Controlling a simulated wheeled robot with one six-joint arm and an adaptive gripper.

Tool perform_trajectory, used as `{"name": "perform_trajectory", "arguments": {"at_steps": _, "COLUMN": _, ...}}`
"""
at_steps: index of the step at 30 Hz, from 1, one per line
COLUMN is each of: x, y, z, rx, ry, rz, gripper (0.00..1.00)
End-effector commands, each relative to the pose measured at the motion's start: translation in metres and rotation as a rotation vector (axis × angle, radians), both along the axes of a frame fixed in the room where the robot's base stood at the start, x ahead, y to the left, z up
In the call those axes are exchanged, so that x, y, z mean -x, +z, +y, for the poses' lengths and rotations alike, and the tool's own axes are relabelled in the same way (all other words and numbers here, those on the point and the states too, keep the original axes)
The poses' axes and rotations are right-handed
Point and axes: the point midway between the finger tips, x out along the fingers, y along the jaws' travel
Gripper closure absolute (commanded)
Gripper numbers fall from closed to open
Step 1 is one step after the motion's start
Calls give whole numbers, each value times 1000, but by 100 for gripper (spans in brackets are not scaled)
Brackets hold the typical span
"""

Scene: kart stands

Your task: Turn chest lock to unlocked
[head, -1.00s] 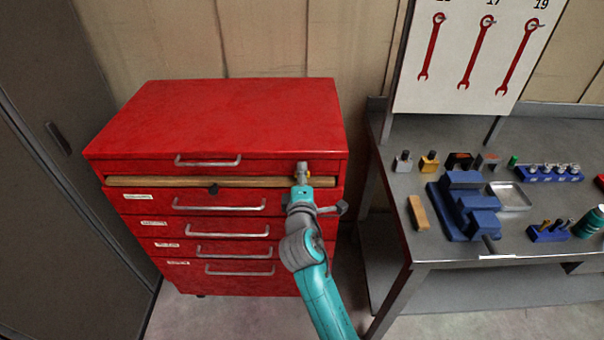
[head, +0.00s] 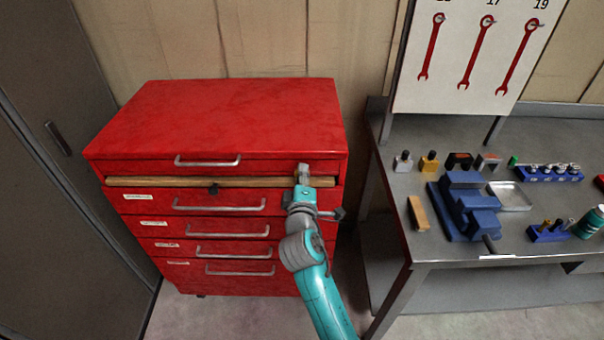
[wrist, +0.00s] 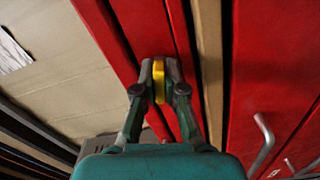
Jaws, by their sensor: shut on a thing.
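The red tool chest (head: 225,118) stands at the left in the head view, its drawers closed. My gripper (head: 303,172) is at the upper right of its front, beside the wooden strip below the top drawer. In the wrist view my gripper (wrist: 159,72) is shut on a yellow lock knob (wrist: 159,84) against the red front. The knob's flat shape lies between both fingertips. In the head view my gripper hides the knob. I cannot tell which lock position it marks.
A metal bench (head: 400,235) stands to the right with a blue vise (head: 468,205), small blocks and tool holders. A wrench board (head: 475,60) is above it. A dark cabinet (head: 50,200) stands at the left. Drawer handles (head: 220,207) stick out from the chest.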

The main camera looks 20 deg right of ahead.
Motion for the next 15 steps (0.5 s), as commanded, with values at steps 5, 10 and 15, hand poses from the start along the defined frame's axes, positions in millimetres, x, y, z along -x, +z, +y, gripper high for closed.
{"name": "perform_trajectory", "arguments": {"at_steps": 5, "x": 0, "y": -1, "z": 0, "rx": -159, "ry": 1, "rz": -50, "gripper": 100}}
{"name": "perform_trajectory", "arguments": {"at_steps": 10, "x": 0, "y": -1, "z": 0, "rx": -313, "ry": 1, "rz": -100, "gripper": 100}}
{"name": "perform_trajectory", "arguments": {"at_steps": 15, "x": 0, "y": -1, "z": 0, "rx": -468, "ry": 0, "rz": -150, "gripper": 100}}
